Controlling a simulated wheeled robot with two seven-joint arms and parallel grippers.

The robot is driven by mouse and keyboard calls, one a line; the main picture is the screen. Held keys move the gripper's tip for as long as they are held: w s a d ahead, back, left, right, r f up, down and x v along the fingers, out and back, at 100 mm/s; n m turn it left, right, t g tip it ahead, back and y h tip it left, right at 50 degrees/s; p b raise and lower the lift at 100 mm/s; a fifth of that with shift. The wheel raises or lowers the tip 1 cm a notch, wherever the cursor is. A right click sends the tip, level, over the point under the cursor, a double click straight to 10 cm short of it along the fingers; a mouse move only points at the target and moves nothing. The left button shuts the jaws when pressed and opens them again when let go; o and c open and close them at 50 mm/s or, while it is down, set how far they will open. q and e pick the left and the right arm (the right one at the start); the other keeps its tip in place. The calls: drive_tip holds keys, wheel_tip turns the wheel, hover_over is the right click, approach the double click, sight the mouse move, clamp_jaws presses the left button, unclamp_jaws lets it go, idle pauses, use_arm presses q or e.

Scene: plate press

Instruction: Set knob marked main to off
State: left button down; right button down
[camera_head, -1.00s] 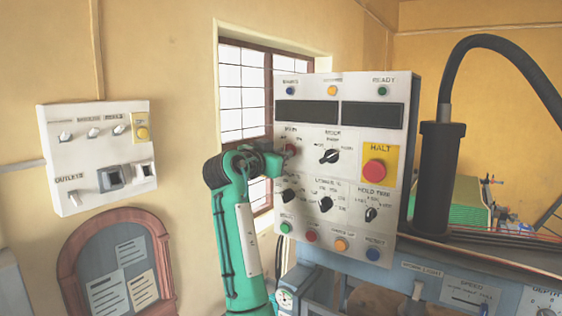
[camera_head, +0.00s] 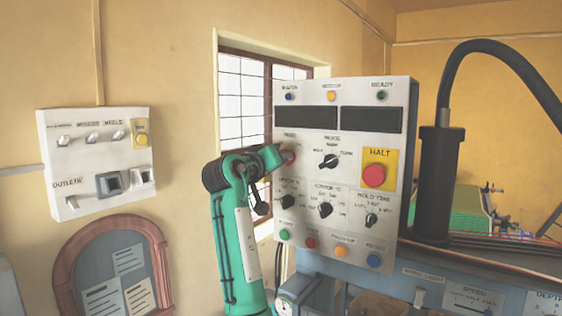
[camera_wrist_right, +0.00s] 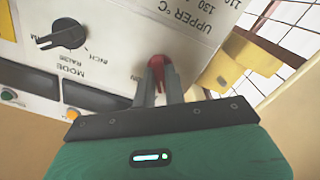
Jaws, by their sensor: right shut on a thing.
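The red knob (camera_head: 289,155) sits at the upper left of the white control panel (camera_head: 349,210), under a small blurred label that seems to read MAIN. My right gripper (camera_head: 281,157) reaches it from the left in the head view. In the right wrist view, the two grey fingers of my right gripper (camera_wrist_right: 158,74) are shut on the red knob (camera_wrist_right: 156,61), one on each side. The fingers cover part of the knob, and I cannot tell which position it points to. My left gripper is not in view.
The black mode knob (camera_head: 328,161) is right of the red knob, with several black dials below. A red halt button (camera_head: 373,175) on yellow is further right. A white switch box (camera_head: 98,163) hangs on the left wall. A thick black hose rises behind the panel.

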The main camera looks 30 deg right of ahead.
drive_tip(key=shift+r, duration=0.2)
idle(0.4)
drive_tip(key=c, duration=1.5)
unclamp_jaws()
drive_tip(key=shift+f, duration=0.1)
drive_tip(key=shift+o, duration=0.2)
drive_tip(key=b+v, duration=0.7)
drive_tip(key=v, duration=0.7)
drive_tip(key=shift+d+f, duration=0.1)
